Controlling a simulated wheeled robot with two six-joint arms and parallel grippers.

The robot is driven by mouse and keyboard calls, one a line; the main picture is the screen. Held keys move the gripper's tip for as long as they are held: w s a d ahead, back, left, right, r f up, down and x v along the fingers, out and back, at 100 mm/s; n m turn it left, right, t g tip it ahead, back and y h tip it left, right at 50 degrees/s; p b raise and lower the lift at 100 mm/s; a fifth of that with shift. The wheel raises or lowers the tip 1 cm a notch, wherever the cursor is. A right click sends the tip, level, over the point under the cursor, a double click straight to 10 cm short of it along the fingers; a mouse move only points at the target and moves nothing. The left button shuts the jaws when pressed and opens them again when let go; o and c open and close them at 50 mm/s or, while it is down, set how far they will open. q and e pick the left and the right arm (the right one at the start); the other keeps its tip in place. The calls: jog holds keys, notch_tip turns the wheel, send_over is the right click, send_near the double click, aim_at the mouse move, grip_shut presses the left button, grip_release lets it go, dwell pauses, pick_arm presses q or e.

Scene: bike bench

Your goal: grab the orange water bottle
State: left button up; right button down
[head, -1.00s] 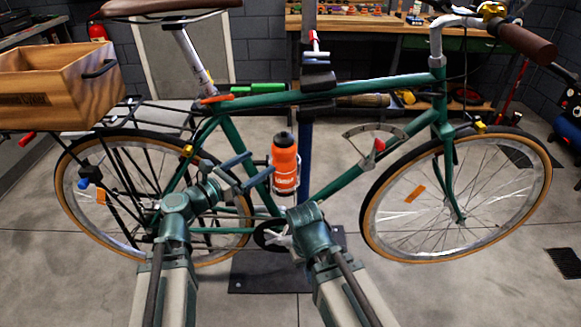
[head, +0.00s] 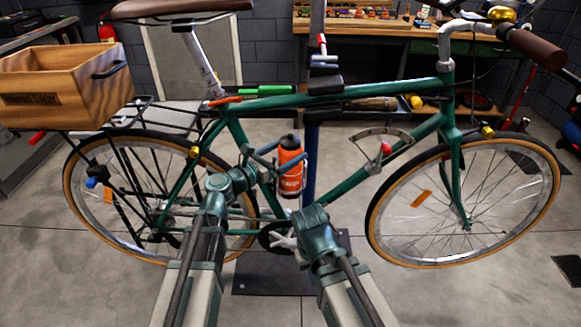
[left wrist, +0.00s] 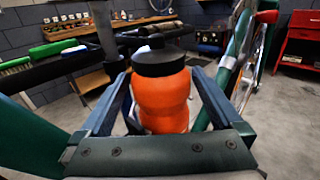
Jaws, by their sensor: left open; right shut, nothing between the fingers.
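The orange water bottle (head: 291,170) has a black cap and stands nearly upright in its holder inside the green bike frame (head: 355,180). In the left wrist view the bottle (left wrist: 162,100) fills the middle, its black cap toward me. My left gripper (head: 276,160) is open at the bottle's left side in the head view. In the wrist view its fingers lie on both sides of the bottle; I cannot tell whether they touch it. My right gripper (head: 285,240) is low near the crank, shut and empty, partly hidden by its own wrist.
The bike is held by a stand post (head: 312,150) just behind the bottle. The green frame tubes run close on both sides. A wooden crate (head: 60,85) sits on the rear rack. A workbench (head: 385,25) stands at the back.

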pick_arm(q)
jog(key=x, duration=0.4)
jog(key=shift+w+d, duration=0.2)
jog(key=shift+s, duration=0.1)
grip_shut()
